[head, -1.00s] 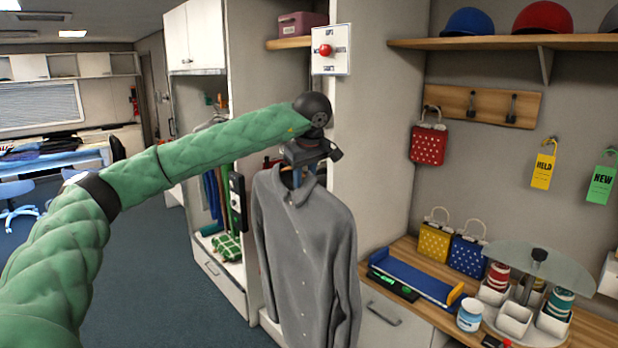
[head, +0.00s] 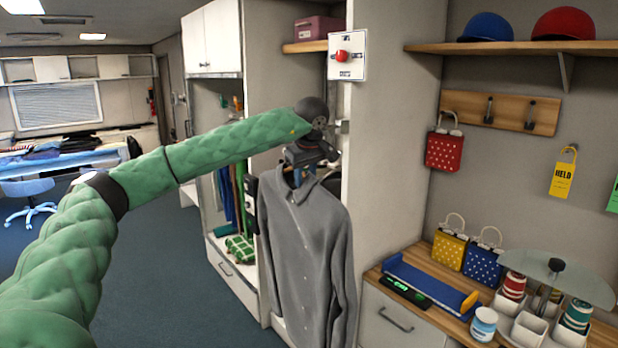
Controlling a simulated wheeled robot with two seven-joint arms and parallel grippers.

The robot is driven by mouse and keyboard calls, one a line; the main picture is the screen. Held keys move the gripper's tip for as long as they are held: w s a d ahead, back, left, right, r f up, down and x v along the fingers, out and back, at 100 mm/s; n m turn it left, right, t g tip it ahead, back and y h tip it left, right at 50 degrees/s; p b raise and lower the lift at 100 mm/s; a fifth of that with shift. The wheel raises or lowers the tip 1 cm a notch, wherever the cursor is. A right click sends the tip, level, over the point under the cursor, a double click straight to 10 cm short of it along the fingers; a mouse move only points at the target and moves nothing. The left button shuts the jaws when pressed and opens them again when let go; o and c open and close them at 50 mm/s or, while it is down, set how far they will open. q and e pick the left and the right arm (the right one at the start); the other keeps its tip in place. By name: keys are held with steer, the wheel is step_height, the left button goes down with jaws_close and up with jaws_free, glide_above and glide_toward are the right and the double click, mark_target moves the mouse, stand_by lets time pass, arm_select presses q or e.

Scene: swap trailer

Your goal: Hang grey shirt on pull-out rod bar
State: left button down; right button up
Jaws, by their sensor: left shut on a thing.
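The grey shirt (head: 305,255) hangs upright below my left gripper (head: 298,172), in the middle of the head view. My left gripper is shut at the shirt's collar, where a bit of blue shows; the hanger itself is mostly hidden. My green left arm reaches in from the left. An open wardrobe (head: 219,160) with hanging clothes stands behind and left of the shirt. I cannot make out the pull-out rod bar clearly; my arm and the shirt cover part of the wardrobe. My right gripper is not in view.
A wall panel with a red button (head: 342,56) is just above and right of my gripper. A wooden counter (head: 440,262) with padlock-shaped bags, a blue tray and cups stands right of the shirt.

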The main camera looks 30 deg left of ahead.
arm_select(q)
steer(key=shift+w+a, duration=0.3)
steer(key=shift+a, duration=0.55)
steer(key=shift+w+a+f, duration=0.1)
steer(key=shift+a+f, duration=0.15)
steer(key=shift+f, duration=0.15)
steer(key=shift+a+f, duration=0.15)
steer(key=shift+f, duration=0.05)
steer(key=shift+w+a+f+b, duration=0.2)
steer(key=shift+f+b, duration=0.25)
steer(key=shift+b, duration=0.05)
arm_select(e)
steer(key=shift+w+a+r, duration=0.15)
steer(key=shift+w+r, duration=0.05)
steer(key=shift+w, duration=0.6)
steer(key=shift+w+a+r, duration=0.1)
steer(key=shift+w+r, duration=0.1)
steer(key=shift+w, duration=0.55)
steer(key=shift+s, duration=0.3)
